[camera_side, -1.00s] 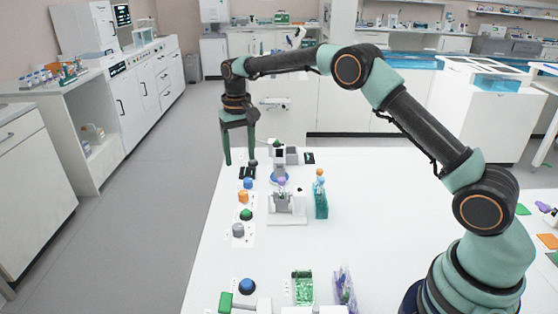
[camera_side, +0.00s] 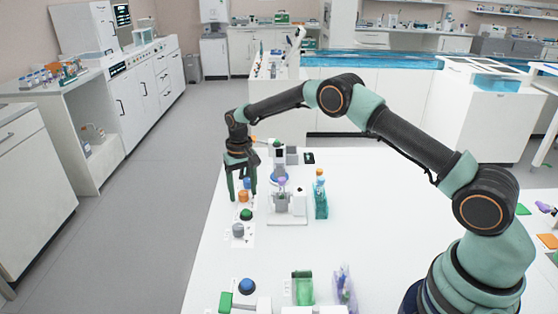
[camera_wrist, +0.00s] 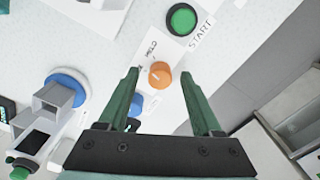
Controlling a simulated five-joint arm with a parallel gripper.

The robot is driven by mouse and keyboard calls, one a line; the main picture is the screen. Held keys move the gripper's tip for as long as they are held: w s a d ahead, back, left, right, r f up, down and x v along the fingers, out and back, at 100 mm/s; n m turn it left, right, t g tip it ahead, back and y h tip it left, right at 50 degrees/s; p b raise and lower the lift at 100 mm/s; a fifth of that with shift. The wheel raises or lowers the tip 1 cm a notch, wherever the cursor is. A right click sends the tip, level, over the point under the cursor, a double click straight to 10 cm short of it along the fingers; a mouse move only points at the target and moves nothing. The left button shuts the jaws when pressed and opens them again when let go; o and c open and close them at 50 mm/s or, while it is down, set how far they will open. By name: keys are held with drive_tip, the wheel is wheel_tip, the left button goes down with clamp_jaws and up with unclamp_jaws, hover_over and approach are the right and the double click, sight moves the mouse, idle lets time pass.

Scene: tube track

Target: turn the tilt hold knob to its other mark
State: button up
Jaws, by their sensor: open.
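The orange knob (camera_wrist: 160,74), beside a label that seems to read HOLD, sits on a white plate; its pale pointer line is too small to read against the marks. It also shows in the side view (camera_side: 243,197). My gripper (camera_wrist: 159,76) is open, with one green fingertip on each side of the knob in the wrist view. In the side view my gripper (camera_side: 243,194) points down over the knob, fingers spread. I cannot tell whether the fingertips touch the knob or stay above it.
A green START button (camera_wrist: 181,19) and a blue knob (camera_wrist: 152,103) are close to the orange knob. A grey knob (camera_side: 238,231) stands nearer the front. The table's left edge is near.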

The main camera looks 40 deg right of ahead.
drive_tip(key=shift+f, duration=0.1)
clamp_jaws()
drive_tip(key=shift+n, duration=0.3)
drive_tip(key=n, duration=0.8)
drive_tip(key=shift+n, duration=0.4)
drive_tip(key=shift+w, duration=0.1)
idle(0.4)
unclamp_jaws()
